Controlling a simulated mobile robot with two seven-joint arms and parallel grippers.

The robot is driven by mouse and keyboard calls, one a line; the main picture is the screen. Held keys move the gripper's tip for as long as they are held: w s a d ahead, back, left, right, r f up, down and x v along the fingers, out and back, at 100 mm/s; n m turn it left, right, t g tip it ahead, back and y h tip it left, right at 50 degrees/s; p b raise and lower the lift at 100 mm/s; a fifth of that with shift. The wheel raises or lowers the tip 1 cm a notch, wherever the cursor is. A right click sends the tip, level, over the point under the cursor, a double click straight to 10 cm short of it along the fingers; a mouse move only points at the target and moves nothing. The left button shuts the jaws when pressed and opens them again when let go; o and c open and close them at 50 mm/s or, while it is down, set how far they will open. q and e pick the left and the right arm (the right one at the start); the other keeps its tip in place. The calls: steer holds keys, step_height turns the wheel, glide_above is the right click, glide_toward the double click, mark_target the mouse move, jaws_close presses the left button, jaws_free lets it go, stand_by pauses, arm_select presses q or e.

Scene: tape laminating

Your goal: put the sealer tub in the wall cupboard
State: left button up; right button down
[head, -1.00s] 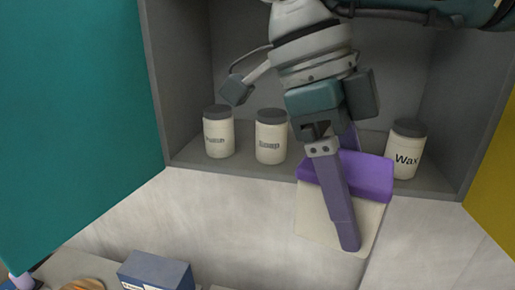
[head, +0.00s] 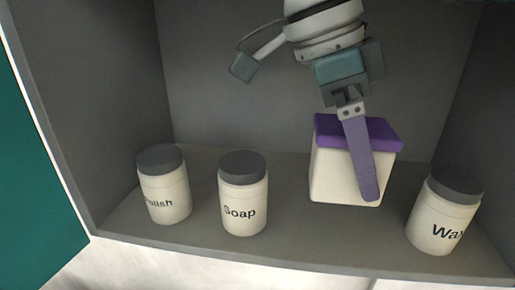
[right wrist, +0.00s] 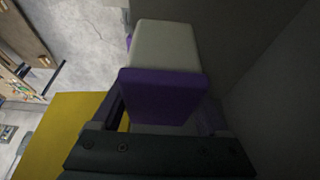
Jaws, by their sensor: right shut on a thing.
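The sealer tub (head: 337,178) is a cream box with a purple lid; no label shows on it. It is inside the wall cupboard (head: 290,262), between the Soap jar and the Wax jar. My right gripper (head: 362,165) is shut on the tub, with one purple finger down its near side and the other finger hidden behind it. In the right wrist view the tub (right wrist: 166,50) sits between the fingers, its purple lid toward the camera. I cannot tell whether its base touches the shelf. My left gripper is not in view.
A Polish jar (head: 165,190), a Soap jar (head: 243,200) and a Wax jar (head: 445,215) stand on the shelf, all with grey lids. A teal door (head: 30,180) stands open at the left. A yellow panel (right wrist: 60,135) shows in the right wrist view.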

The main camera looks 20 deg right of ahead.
mark_target(353, 182)
step_height(353, 182, down, 3)
steer(key=shift+w+d+r+b, duration=0.1)
steer(key=shift+w+b, duration=0.05)
steer(key=shift+b, duration=1.05)
steer(key=shift+f+b, duration=0.3)
steer(key=shift+f, duration=0.15)
step_height(353, 182, down, 3)
steer(key=shift+r+b, duration=0.15)
steer(key=shift+b, duration=0.9)
steer(key=shift+f, duration=0.3)
steer(key=shift+w+d, duration=0.1)
steer(key=shift+f, duration=0.1)
jaws_free()
